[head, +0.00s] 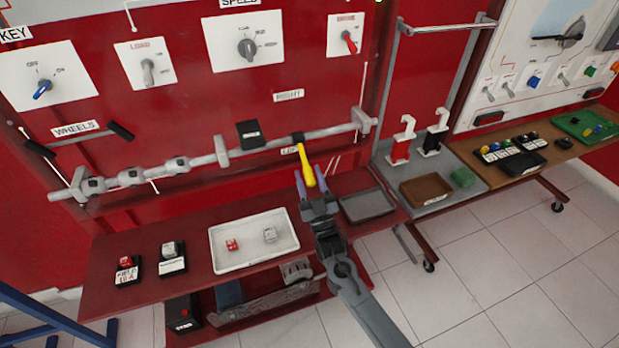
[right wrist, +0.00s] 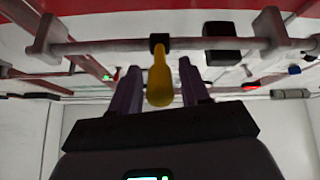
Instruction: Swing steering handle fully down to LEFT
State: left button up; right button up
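The yellow steering handle (head: 306,168) hangs from a black collar (head: 298,137) on the long grey bar (head: 270,144) across the red panel. It points down, slightly to the right in the head view. My right gripper (head: 311,187) is at the handle's lower end, with its purple fingers on either side. In the right wrist view the handle (right wrist: 160,80) sits between the two spread fingers, with a visible gap to the right finger. The gripper is open. The LEFT label behind the handle is partly hidden. My left gripper is not in view.
A black block (head: 250,134) sits on the bar left of the handle. Below are a white tray (head: 252,258) with small parts and a grey tray (head: 366,206) on the red shelf. Red and black hooks (head: 404,140) stand to the right.

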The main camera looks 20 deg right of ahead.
jog(key=shift+o, duration=0.4)
jog(key=shift+r, duration=0.1)
jog(key=s+f+p, duration=0.3)
jog(key=s, duration=1.3)
jog(key=shift+p, duration=0.4)
